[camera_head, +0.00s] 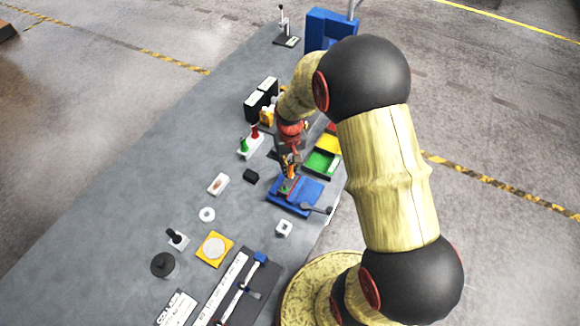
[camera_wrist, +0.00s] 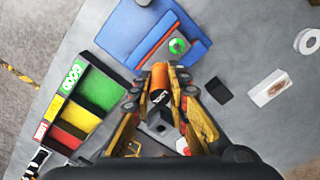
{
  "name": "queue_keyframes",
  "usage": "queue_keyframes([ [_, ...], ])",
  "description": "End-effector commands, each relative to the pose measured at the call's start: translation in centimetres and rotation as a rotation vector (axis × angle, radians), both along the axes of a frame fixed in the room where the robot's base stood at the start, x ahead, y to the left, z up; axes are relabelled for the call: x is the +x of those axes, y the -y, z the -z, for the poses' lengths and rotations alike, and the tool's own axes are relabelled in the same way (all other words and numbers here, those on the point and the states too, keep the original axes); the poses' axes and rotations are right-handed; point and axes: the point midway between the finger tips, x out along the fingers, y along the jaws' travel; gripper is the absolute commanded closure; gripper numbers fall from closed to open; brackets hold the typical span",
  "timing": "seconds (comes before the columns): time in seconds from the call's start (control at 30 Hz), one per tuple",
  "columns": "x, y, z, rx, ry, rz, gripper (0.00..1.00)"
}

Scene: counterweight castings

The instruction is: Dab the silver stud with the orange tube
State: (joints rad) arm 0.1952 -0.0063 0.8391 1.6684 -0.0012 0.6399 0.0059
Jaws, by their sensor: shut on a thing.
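My gripper (camera_wrist: 160,90) is shut on the orange tube (camera_wrist: 159,77), which has dark marks on its side. In the head view my gripper (camera_head: 289,166) is above the left part of a blue fixture (camera_head: 310,192), with the tube (camera_head: 291,172) hanging between its fingers. In the wrist view the blue fixture (camera_wrist: 128,30) lies just beyond the tube, and a green round spot (camera_wrist: 178,46) shows on its grey part. Tube and spot look apart in the wrist view. I cannot clearly make out the silver stud; it may be at the spot.
A tray with green, yellow and red compartments (camera_wrist: 122,97) lies beside the fixture. A black block (camera_wrist: 218,90), a white block (camera_wrist: 270,88) and a white ring (camera_wrist: 307,41) lie on the other side. The grey table (camera_head: 130,180) has free room at left.

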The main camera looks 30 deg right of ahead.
Motion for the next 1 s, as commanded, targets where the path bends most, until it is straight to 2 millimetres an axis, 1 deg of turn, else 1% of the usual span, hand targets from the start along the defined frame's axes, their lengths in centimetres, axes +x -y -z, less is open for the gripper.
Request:
queue_keyframes([
  [1.0, 0.0, 0.0, 1.2, 0.0, 0.0, 0.0, 1.0],
])
